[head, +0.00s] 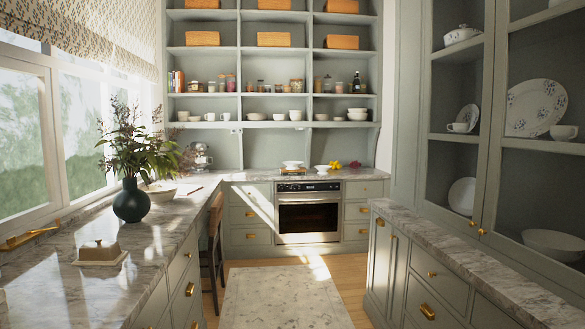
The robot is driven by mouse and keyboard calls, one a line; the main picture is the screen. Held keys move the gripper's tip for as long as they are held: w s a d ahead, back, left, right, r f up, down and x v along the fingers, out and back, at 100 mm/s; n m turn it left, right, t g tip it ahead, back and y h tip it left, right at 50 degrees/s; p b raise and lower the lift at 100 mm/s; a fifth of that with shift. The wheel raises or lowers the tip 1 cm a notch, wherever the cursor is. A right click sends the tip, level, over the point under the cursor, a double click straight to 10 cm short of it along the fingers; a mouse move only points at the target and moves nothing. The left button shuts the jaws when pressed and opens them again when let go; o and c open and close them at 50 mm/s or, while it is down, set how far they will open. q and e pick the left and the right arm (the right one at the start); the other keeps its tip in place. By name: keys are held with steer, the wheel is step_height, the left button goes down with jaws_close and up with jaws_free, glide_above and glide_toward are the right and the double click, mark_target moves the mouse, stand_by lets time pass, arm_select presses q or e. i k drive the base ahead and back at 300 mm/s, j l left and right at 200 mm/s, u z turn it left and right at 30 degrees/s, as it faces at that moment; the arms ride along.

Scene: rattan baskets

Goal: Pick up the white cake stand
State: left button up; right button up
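A small white raised dish (293,164) stands on the far counter, above the left part of the oven. It looks like the white cake stand, but it is too small to be sure. A white bowl (322,169) sits just to its right. Neither of my grippers is in view.
A marble counter (75,295) runs along the left, with a dark vase of foliage (131,202) and a butter dish (99,252). A marble-topped cabinet (440,245) lines the right. A dark chair (215,240) stands at the left counter. A pale rug (280,295) covers the clear floor between. The oven (307,215) is at the back.

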mark_target(291, 165)
steer(key=i+u, duration=0.25)
steer(key=i, duration=4.55)
steer(key=i+j, duration=0.1)
steer(key=i, duration=2.45)
